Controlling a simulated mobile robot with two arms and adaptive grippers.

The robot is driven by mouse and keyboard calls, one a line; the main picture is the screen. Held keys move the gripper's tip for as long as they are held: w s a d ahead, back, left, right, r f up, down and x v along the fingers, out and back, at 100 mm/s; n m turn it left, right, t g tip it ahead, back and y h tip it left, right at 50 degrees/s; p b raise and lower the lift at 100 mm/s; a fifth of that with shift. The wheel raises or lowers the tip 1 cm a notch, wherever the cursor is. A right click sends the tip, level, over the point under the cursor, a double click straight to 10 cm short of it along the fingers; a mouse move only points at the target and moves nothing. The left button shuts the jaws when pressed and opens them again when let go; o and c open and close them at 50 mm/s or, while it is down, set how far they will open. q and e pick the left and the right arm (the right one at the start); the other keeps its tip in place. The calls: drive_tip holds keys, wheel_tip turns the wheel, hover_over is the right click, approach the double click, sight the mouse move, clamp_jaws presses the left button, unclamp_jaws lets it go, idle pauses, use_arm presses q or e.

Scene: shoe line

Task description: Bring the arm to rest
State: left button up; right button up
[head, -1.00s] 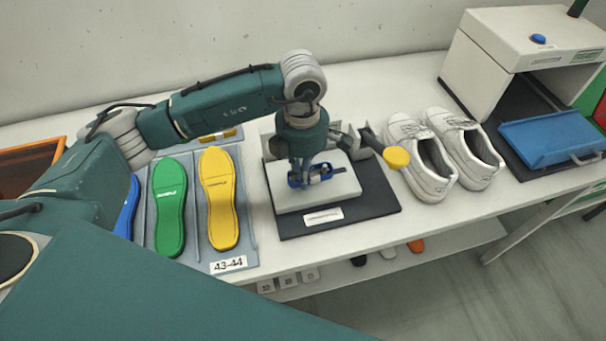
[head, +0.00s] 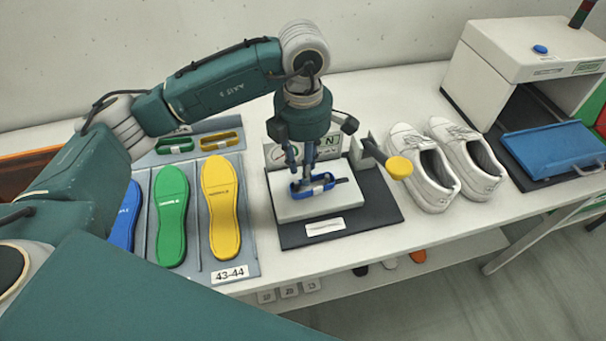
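My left gripper (head: 301,172) hangs fingers down over the grey block of a small press-like fixture (head: 380,215). Its two fingertips look apart, with no object seen held between them. A blue ring-shaped piece (head: 328,184) lies on the fixture's block, just below and beside the fingertips. Whether the fingers still touch it is hard to tell. My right gripper is not in view.
A tray (head: 247,258) marked 43-44 holds blue, green (head: 171,215) and yellow (head: 220,210) soles on the left. White shoes (head: 430,170) stand right of the fixture's yellow-knobbed lever (head: 399,167). A white machine (head: 520,50) with a blue tray (head: 555,148) is at the far right.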

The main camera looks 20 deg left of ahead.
use_arm(q)
drive_tip(key=shift+r, duration=0.7)
